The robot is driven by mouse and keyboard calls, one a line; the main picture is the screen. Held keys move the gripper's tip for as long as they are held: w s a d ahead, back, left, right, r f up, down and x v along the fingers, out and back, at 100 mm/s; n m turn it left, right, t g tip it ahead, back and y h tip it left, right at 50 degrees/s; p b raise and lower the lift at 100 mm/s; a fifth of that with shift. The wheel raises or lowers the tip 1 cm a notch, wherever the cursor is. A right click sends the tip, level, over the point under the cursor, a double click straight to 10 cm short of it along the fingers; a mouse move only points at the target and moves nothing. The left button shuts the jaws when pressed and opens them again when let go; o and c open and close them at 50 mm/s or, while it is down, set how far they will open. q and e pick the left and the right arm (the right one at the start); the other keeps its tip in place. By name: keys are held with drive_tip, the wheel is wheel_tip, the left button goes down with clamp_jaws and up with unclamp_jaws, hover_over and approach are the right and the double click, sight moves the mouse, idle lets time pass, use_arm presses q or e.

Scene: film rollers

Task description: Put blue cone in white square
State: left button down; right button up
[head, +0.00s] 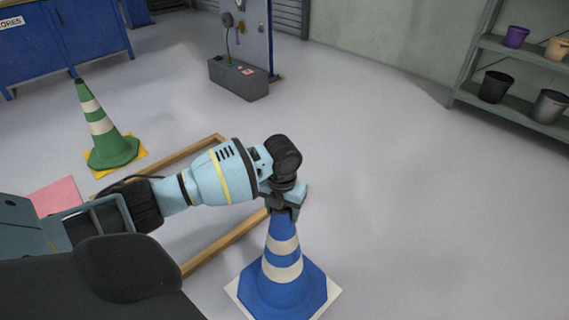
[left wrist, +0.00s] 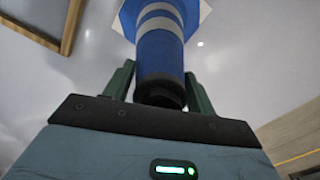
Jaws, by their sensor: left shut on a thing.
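The blue cone (head: 282,258) with two white bands stands upright at the lower middle of the head view. Its base covers most of the white square (head: 334,293), whose corners show around it. I cannot tell whether the base touches the floor. My left gripper (head: 284,208) is shut on the cone's top from above. In the left wrist view, the cone's tip (left wrist: 160,92) sits between the two fingers, with its base and part of the white square beyond. My right gripper is not in view.
A wooden frame (head: 225,238) lies on the floor under my left arm. A green cone (head: 112,148) stands on a yellow square (head: 100,173), near a pink square (head: 56,192). A grey box stand (head: 238,80) is behind. A shelf with pots (head: 515,100) is at right. The right floor is clear.

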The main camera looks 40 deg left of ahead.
use_arm(q)
drive_tip(key=shift+w+a+r, duration=0.1)
drive_tip(key=shift+w+r, duration=0.05)
drive_tip(key=shift+w, duration=0.05)
drive_tip(key=shift+f+b, duration=0.8)
drive_tip(key=shift+f, duration=1.05)
drive_tip(key=shift+r, duration=0.1)
drive_tip(key=shift+c, duration=2.4)
unclamp_jaws()
drive_tip(key=shift+s, duration=0.15)
wheel_tip(320, 180, up, 12)
drive_tip(key=p, duration=0.4)
